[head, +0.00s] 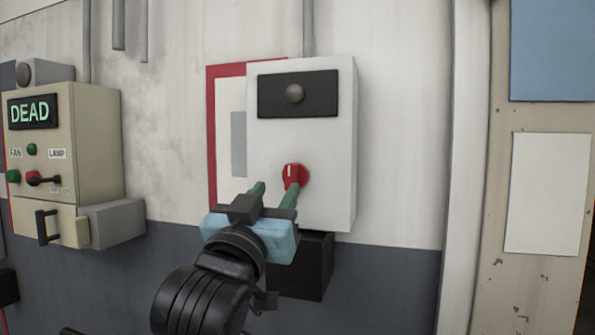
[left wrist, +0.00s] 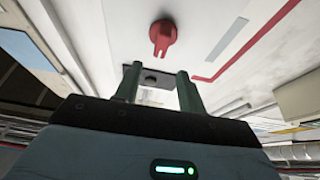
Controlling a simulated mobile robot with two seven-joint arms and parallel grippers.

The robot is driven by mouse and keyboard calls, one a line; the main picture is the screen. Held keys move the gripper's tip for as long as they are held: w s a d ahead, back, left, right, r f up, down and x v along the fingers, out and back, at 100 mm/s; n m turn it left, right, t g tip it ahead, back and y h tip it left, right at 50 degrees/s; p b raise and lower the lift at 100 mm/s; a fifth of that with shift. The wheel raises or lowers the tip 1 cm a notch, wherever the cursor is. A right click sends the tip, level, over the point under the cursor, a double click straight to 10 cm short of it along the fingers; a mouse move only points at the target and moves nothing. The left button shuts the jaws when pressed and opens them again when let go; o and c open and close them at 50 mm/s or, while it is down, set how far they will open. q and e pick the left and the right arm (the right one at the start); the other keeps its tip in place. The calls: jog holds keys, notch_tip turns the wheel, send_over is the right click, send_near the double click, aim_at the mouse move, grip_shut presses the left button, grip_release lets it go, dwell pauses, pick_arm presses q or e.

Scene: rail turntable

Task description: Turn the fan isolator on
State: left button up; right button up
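A red rotary knob (head: 295,176) with a white mark pointing up sits on the front of a pale grey switch box (head: 330,150) on the wall. The box carries no readable label. Above the knob is a dark plate (head: 270,95) with a round, unlit lamp. My left gripper (head: 274,192) is open, its green fingers apart, just in front of and slightly left of and below the knob in the head view. In the left wrist view the knob (left wrist: 163,38) shows beyond the open fingertips (left wrist: 158,78), with nothing between them. My right gripper is not in view.
A beige control panel (head: 90,140) at left has a display reading DEAD, labels FAN and LAMP, green buttons and a small red-and-black switch. A red-edged board (head: 211,140) is behind the box. A black block (head: 318,265) is below it.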

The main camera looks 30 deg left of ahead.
aim_at(289, 171)
pick_arm(q)
jog(key=shift+x, duration=3.95)
jog(key=shift+f, duration=0.1)
jog(key=c, duration=0.6)
